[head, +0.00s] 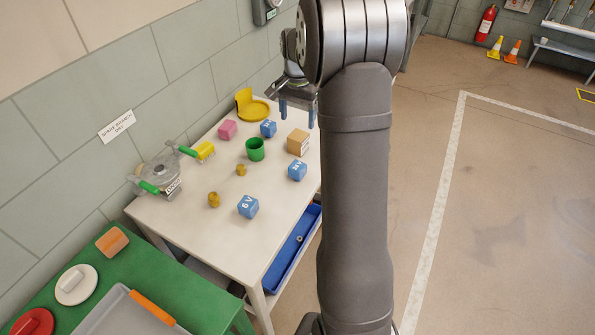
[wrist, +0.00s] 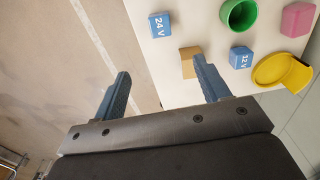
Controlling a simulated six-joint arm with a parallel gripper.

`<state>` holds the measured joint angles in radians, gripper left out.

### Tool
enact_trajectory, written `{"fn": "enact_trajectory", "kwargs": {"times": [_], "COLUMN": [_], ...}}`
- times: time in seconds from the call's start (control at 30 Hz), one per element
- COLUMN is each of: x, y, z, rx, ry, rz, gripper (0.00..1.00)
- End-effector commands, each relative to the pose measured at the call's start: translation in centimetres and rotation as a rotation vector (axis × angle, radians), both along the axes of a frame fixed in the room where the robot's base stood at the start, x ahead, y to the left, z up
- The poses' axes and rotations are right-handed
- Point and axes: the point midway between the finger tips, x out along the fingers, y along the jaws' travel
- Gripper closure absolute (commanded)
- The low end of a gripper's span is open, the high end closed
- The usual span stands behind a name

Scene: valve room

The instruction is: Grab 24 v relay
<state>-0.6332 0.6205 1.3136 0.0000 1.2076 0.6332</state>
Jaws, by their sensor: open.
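The 24 V relay (head: 297,171) is a blue cube near the right edge of the white table (head: 190,228). In the wrist view the relay (wrist: 160,25) shows its white "24 V" label at the top, ahead of the fingers. Two similar blue cubes stand on the table: 12 V (head: 268,128) farther back and 6 V (head: 248,207) nearer the front. My gripper (head: 297,110) is open and empty, above the far right part of the table.
A tan block (head: 298,142) stands between the 24 V and 12 V cubes. A green cup (head: 255,149), pink block (head: 227,129) and yellow scoop-like dish (head: 252,107) stand nearby. A blue tray (head: 292,248) sits below the tabletop. A tiled wall runs along the left.

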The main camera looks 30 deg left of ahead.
Motion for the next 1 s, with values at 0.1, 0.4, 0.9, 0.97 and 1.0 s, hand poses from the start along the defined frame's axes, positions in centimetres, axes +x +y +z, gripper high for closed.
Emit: {"fn": "enact_trajectory", "kwargs": {"times": [0.1, 0.4, 0.9, 0.97, 1.0], "x": [0.0, 0.0, -0.2, -0.2, -0.2], "y": [0.0, 0.0, 0.2, 0.2, 0.2], "z": [0.0, -0.5, -3.7, -4.0, -4.2], "rx": [0.000, -0.001, 0.000, 0.000, 0.000], "ry": [0.000, 0.001, 0.001, 0.000, 0.001], "rz": [0.000, 0.140, 1.124, 1.225, 1.284], "gripper": [0.31, 0.31, 0.31, 0.31, 0.31]}}
